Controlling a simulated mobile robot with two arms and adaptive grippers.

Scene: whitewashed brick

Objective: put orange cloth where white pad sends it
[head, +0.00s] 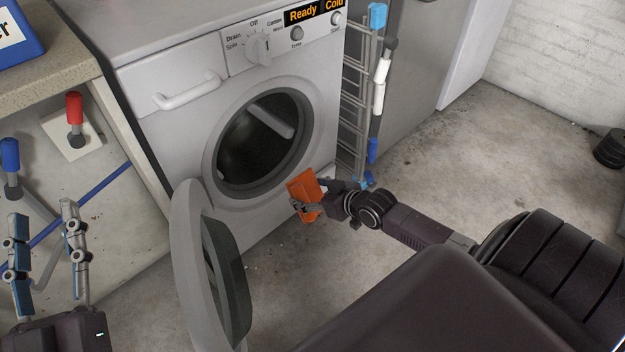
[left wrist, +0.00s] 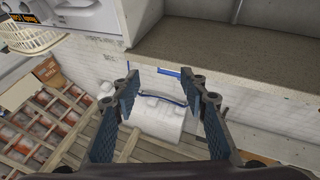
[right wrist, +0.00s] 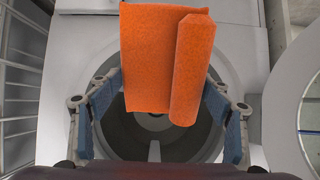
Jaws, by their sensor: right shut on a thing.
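The orange cloth (head: 304,193) is folded or rolled and held in my right gripper (head: 318,204), just in front of the washing machine, at the lower right of its opening. In the right wrist view the cloth (right wrist: 160,62) stands up between the fingers, with the dark drum opening behind it. The washing machine (head: 285,80) has its round door (head: 190,265) swung open to the left, and its display reads "Ready" and "Cold". My left gripper (head: 42,250) is open and empty at the lower left, below the counter. I cannot make out a white pad that is clearly the task's one.
A counter (head: 60,80) with a blue box (head: 15,35) stands left of the machine. Red (head: 74,110) and blue (head: 10,160) taps are on the wall below it. A folded drying rack (head: 357,100) stands right of the machine. The concrete floor at right is mostly clear.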

